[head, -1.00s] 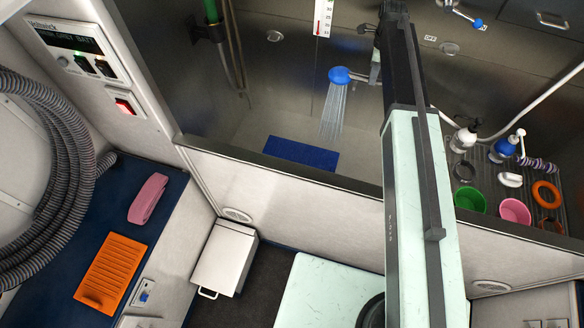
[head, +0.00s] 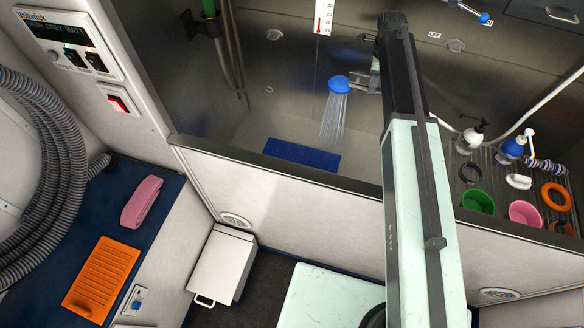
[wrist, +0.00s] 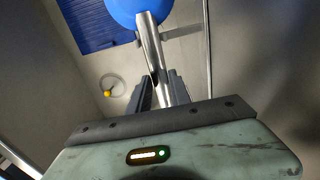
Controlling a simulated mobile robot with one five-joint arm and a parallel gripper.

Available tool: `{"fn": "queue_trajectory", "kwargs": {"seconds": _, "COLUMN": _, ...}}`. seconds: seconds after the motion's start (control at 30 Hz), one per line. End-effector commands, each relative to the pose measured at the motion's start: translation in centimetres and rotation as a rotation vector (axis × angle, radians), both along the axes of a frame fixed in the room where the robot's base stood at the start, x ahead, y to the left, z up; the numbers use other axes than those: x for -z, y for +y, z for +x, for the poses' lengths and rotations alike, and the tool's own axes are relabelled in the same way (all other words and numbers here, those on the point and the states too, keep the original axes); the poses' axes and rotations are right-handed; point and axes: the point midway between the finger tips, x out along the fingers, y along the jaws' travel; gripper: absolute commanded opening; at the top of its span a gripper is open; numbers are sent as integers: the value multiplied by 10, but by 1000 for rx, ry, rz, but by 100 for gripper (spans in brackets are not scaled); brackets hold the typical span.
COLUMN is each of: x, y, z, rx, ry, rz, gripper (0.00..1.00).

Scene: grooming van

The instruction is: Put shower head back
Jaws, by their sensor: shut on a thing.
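The blue shower head (head: 339,84) hangs over the steel tub with water spraying down from it. In the wrist view its blue head (wrist: 136,10) is at the top, cut by the frame edge, with its silver handle (wrist: 152,48) running down between my fingers. My gripper (head: 372,76) is shut on this handle; it also shows in the wrist view (wrist: 160,92). My arm hides part of the back wall and part of the hose. No empty shower holder can be made out for certain.
The tub's front wall (head: 290,205) crosses below my arm. A blue mat (head: 301,154) lies in the tub. A tap with a blue handle (head: 484,17) is at upper right. Bottles, a green cup (head: 477,202) and a pink cup (head: 524,213) stand on a rack at right.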

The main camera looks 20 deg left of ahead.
Motion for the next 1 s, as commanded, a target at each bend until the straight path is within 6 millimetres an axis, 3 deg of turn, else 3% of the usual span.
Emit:
{"fn": "queue_trajectory", "kwargs": {"seconds": 0.2, "x": 1, "y": 0, "z": 0, "rx": 0, "ry": 0, "rz": 0, "gripper": 0}}
{"fn": "queue_trajectory", "kwargs": {"seconds": 0.23, "x": 1, "y": 0, "z": 0, "rx": 0, "ry": 0, "rz": 0, "gripper": 32}}
{"fn": "queue_trajectory", "kwargs": {"seconds": 0.3, "x": 1, "y": 0, "z": 0, "rx": 0, "ry": 0, "rz": 0, "gripper": 50}}
{"fn": "queue_trajectory", "kwargs": {"seconds": 0.67, "x": -1, "y": 0, "z": 0, "rx": 0, "ry": 0, "rz": 0, "gripper": 50}}
{"fn": "queue_trajectory", "kwargs": {"seconds": 0.87, "x": -25, "y": 0, "z": 0, "rx": 0, "ry": 0, "rz": 0, "gripper": 50}}
{"fn": "queue_trajectory", "kwargs": {"seconds": 1.0, "x": -52, "y": 0, "z": 0, "rx": 0, "ry": 0, "rz": 0, "gripper": 50}}
